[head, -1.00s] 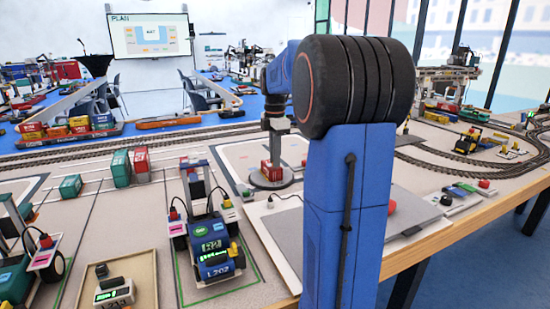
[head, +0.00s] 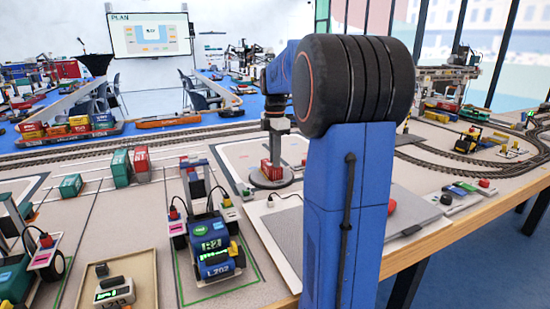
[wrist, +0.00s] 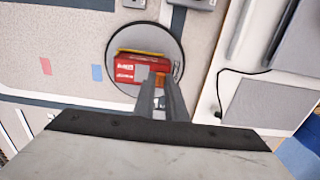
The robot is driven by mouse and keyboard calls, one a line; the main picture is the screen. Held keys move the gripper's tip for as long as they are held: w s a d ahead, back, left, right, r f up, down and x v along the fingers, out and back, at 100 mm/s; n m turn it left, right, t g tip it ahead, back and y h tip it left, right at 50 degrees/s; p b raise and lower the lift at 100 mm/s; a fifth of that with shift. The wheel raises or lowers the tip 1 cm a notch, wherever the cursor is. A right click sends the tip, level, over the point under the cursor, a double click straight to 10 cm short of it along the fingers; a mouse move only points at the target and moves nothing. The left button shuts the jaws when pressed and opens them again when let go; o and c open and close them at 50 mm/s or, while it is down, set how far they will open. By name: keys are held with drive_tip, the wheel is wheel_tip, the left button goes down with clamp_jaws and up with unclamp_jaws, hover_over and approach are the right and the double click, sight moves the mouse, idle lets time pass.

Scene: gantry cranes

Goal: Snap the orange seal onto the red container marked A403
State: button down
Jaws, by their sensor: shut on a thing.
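The red container (wrist: 125,73) stands on a round grey plate (wrist: 172,48) in the wrist view. White lettering on it is too small to read surely, and a yellow strip runs along one edge. In the head view the red container (head: 266,170) stands on the same plate (head: 285,182). My gripper (wrist: 155,77) is at the container's right part in the wrist view, shut on a small orange piece (wrist: 161,79), which looks like the orange seal. The fingers hide much of it. I cannot tell whether the seal touches the container.
A blue vehicle (head: 214,251) marked L202 stands at front centre. Green and red containers (head: 140,163) stand behind it on the left. A grey pad (head: 283,235) with a cable and a red button (head: 392,207) lie to the right. The mat around the plate is mostly clear.

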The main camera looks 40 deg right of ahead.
drive_tip(key=shift+f, duration=0.25)
idle(0.6)
drive_tip(key=c, duration=1.2)
unclamp_jaws()
drive_tip(key=shift+r, duration=0.1)
drive_tip(key=shift+r, duration=3.45)
